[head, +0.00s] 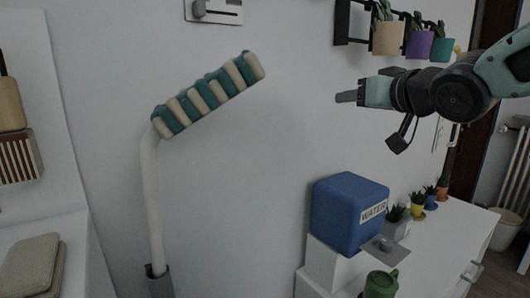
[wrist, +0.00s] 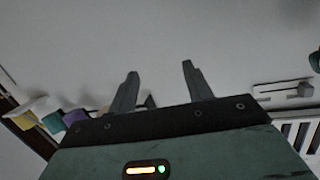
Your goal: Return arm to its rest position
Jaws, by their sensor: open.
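My gripper (head: 346,98) is raised at the upper right in the head view, pointing left in front of the wall. It is well above the white desk (head: 455,232). In the wrist view my gripper (wrist: 158,80) shows two grey fingers standing apart with nothing between them. It is open and empty, and only wall shows beyond the fingertips. My arm comes in from the right edge of the head view.
Below my gripper, a blue WATER box (head: 345,212) stands beside a green mug (head: 380,284) and small potted plants (head: 417,211). Hanging pots (head: 388,38) are above the gripper. A striped lamp (head: 208,96) stands left. The wall between lamp and gripper is clear.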

